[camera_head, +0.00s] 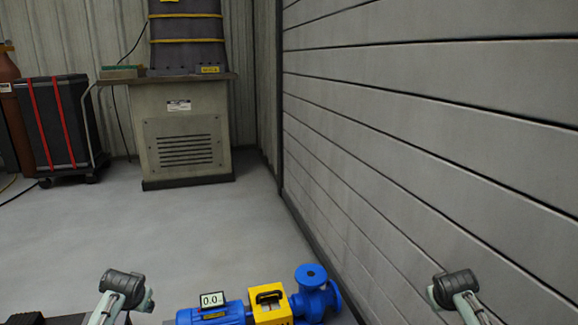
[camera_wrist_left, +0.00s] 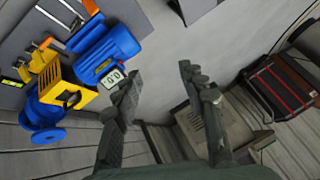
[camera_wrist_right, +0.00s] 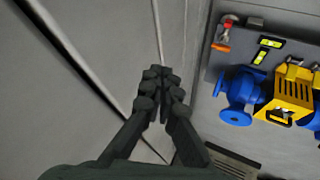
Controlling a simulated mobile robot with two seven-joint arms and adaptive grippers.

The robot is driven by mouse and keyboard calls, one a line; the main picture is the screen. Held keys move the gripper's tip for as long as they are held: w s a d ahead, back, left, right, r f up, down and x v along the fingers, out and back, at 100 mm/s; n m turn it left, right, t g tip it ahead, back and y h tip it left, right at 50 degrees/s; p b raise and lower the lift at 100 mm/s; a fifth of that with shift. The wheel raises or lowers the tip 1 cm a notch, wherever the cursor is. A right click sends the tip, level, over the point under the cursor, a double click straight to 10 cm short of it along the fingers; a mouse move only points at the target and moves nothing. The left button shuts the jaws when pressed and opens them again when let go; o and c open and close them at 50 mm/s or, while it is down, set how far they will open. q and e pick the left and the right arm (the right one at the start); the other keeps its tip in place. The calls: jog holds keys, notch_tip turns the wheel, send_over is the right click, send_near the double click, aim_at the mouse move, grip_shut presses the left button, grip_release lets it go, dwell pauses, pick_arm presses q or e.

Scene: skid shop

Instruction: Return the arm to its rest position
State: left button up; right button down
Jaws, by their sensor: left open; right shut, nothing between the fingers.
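My left arm (camera_head: 122,290) comes in at the lower left of the head view; its fingers are not clear there. In the left wrist view my left gripper (camera_wrist_left: 158,85) is open, with its two fingers apart and nothing between them. My right arm (camera_head: 456,288) stands at the lower right of the head view, in front of the slatted wall. In the right wrist view my right gripper (camera_wrist_right: 160,75) is shut and empty, its fingertips together. A blue pump with a yellow middle part (camera_head: 268,304) lies between the two arms, apart from both.
The slatted wall (camera_head: 430,130) runs along the right side, near my right arm. A beige cabinet (camera_head: 185,135) and a black case with red straps (camera_head: 55,125) stand at the back left. Tools, including a yellow level (camera_wrist_right: 266,50), lie by the pump. The grey floor (camera_head: 150,230) is clear.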

pick_arm(q)
jog(key=s+d+f+g+h, duration=0.1)
jog(key=s+d+f, duration=0.3)
jog(key=s, duration=0.7)
jog(key=s+d+f+g, duration=0.1)
jog(key=s+d+f, duration=0.2)
jog(key=s, duration=0.9)
jog(key=s+d+f+m+g+h, duration=0.1)
jog(key=s+d+f, duration=0.3)
jog(key=s+f, duration=0.3)
jog(key=s, duration=0.4)
jog(key=shift+s+d+f+h, duration=0.25)
jog(key=shift+d+f+h, duration=0.05)
jog(key=shift+f, duration=0.1)
pick_arm(e)
jog(key=s+a+f+g+y, duration=0.1)
jog(key=s+a+f, duration=0.2)
jog(key=s, duration=0.8)
jog(key=s+a+f+g, duration=0.1)
jog(key=s+a+f, duration=0.3)
jog(key=s, duration=0.8)
jog(key=s+a+f+g+y, duration=0.1)
jog(key=s+a+f, duration=0.3)
jog(key=s+f, duration=0.3)
jog(key=s, duration=0.4)
jog(key=shift+s+a+f+n+y, duration=0.2)
jog(key=shift+a+f+n+y, duration=0.1)
jog(key=shift+f+n, duration=0.1)
